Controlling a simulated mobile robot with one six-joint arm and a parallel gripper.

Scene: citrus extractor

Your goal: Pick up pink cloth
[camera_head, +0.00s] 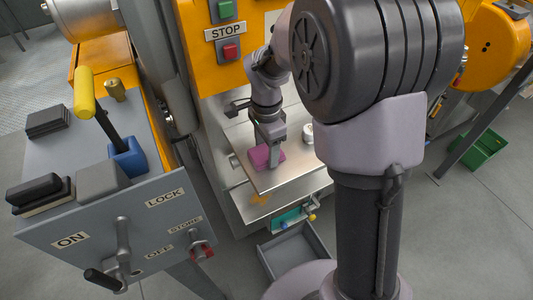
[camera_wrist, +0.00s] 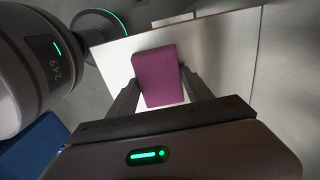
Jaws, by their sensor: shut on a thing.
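The pink cloth (camera_head: 262,158) is a small folded, block-like piece at the metal shelf (camera_head: 243,138) of the machine. In the wrist view the pink cloth (camera_wrist: 160,78) sits between the two fingers of my gripper (camera_wrist: 158,88). My gripper (camera_head: 268,146) points down at the shelf in the head view and is shut on the cloth. I cannot tell whether the cloth touches the shelf or is just above it. Part of the cloth is hidden behind the gripper in the head view.
A small white round thing (camera_head: 308,133) stands on the shelf right of my gripper. The grey control box (camera_head: 130,225) with levers is at left. The orange machine panel (camera_head: 215,60) with STOP button rises behind. A grey open bin (camera_head: 290,254) lies below; a green crate (camera_head: 482,150) is at right.

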